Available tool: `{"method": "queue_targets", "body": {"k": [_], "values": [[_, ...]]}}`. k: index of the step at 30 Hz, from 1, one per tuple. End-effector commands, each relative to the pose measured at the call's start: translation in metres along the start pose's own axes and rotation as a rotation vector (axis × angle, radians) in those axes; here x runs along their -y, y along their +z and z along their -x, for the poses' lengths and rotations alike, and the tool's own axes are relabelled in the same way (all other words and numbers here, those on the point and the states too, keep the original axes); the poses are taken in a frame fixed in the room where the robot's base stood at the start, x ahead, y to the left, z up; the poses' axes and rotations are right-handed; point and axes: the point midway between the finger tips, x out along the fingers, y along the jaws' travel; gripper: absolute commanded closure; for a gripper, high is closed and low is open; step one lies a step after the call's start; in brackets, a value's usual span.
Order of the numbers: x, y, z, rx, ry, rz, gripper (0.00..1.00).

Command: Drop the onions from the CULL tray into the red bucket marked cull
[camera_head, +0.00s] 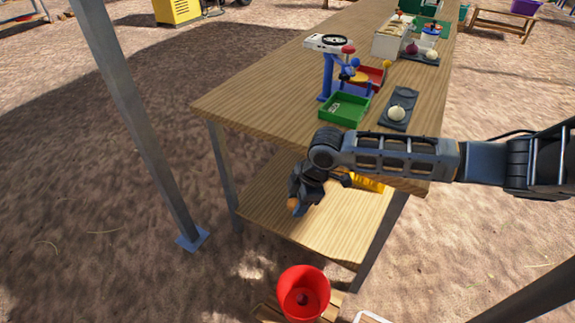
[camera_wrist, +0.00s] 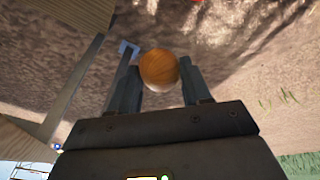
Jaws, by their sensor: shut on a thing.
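My gripper (camera_wrist: 158,85) is shut on a brown-orange onion (camera_wrist: 159,69), held between its two fingers in the wrist view. In the head view, my gripper (camera_head: 298,203) points down beside the lower shelf, with a bit of the onion (camera_head: 292,206) showing at its tip. The red bucket (camera_head: 303,278) stands below and slightly right of it, apart from it, with a small dark red thing (camera_head: 302,299) inside. No cull marking is readable. A green tray (camera_head: 345,108) has an unreadable label. A red tray (camera_head: 377,73) sits behind the scale. I cannot tell which is the CULL tray.
The wooden table (camera_head: 262,82) has a lower shelf (camera_head: 330,232). A blue and white scale (camera_head: 327,72) and a dark tray (camera_head: 386,120) with a white onion (camera_head: 397,113) stand on top. A yellow tray (camera_head: 368,184) is partly hidden by my arm. A metal post (camera_head: 140,130) stands left.

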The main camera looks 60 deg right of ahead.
Motion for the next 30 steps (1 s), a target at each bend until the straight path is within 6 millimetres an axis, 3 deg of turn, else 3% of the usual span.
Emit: {"method": "queue_targets", "body": {"k": [1, 6, 15, 24, 30], "values": [[0.009, 0.015, -0.013, 0.002, 0.002, -0.022, 0.83], [0.041, 0.050, -0.049, 0.006, 0.010, -0.054, 0.83], [0.105, 0.089, -0.112, 0.013, 0.022, -0.095, 0.83], [0.165, 0.092, -0.178, 0.013, 0.027, -0.111, 0.83], [0.186, 0.081, -0.220, 0.013, 0.026, -0.100, 0.83]]}}
